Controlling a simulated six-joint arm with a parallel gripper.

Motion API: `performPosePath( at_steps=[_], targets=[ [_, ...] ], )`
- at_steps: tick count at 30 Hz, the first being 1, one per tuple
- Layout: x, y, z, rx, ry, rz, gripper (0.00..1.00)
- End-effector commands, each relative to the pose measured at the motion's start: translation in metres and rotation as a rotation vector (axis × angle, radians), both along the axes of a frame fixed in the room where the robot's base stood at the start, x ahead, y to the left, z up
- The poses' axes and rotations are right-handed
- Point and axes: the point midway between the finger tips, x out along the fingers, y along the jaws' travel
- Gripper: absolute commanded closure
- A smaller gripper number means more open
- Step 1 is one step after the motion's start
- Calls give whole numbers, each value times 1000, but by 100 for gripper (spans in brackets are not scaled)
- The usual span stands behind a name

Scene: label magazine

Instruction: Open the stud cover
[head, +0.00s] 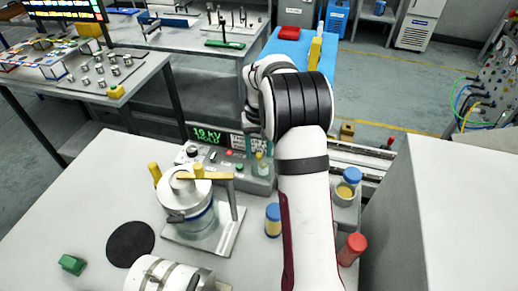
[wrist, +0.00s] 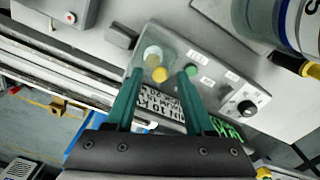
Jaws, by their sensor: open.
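The stud cover (wrist: 139,62) looks like a clear, greenish flap or box on the end of the control box. A pale round stud and a yellow one show through or beside it; it appears closed, though its edges are hard to make out. In the head view the cover (head: 263,168) shows at the right end of the control box, beside my arm. My gripper (wrist: 161,72) is open, its two teal fingers apart, one on each side of the studs, with nothing between them. Whether the fingertips touch the cover cannot be told. In the head view my gripper is mostly hidden by my arm.
The control box (head: 207,156) has a lit display, a black knob (wrist: 246,108) and a green button (wrist: 191,70). Blue-capped jars (head: 273,220) and a red-capped bottle (head: 352,249) flank my arm.

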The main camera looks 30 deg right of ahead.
Motion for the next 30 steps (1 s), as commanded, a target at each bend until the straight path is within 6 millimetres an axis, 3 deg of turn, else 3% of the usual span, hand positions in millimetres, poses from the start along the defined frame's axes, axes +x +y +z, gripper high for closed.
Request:
performPosePath(
  at_steps=[7,16,30],
  targets=[
    [0,0,-1,0,0,0,48],
    [0,0,-1,0,0,1,100],
    [0,0,0,0,-1,1,100]
  ],
)
